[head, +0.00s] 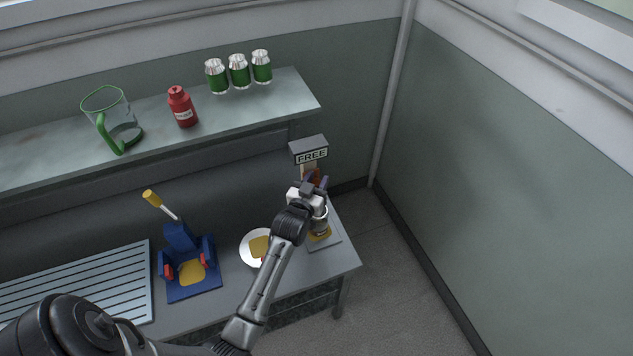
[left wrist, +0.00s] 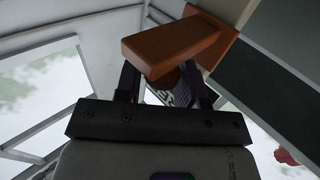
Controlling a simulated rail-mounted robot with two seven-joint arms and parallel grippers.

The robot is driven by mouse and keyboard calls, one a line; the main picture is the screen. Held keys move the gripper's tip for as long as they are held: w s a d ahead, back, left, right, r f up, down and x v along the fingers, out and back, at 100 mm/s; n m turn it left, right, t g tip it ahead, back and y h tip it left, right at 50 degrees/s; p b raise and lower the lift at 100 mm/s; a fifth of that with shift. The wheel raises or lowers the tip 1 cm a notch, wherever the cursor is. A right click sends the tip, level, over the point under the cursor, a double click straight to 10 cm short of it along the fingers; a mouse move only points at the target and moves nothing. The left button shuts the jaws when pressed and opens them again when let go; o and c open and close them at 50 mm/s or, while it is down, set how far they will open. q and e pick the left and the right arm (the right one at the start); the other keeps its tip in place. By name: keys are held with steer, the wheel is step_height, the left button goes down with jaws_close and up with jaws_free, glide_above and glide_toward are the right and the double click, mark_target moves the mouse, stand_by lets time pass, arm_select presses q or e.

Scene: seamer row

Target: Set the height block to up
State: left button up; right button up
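The height block (head: 312,175) is orange-brown and sits on the seamer under its grey head, which bears a "FREE" sign (head: 311,155). In the left wrist view the block (left wrist: 170,45) fills the space at the fingertips and hides part of them. My left gripper (head: 314,184) is at the block, with its fingers standing apart. I cannot tell whether they grip it or are only close around it. A silver can (head: 320,222) stands below the gripper, partly hidden by it. My right gripper is not in view.
A blue fixture (head: 178,238) with a yellow-knobbed lever, a white plate (head: 247,252) and a slatted rack (head: 80,285) are on the bench. A wall stands right.

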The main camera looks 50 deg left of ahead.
arm_select(q)
steer(key=o, duration=0.3)
steer(key=shift+f, duration=0.1)
steer(key=v, duration=1.4)
stand_by(0.4)
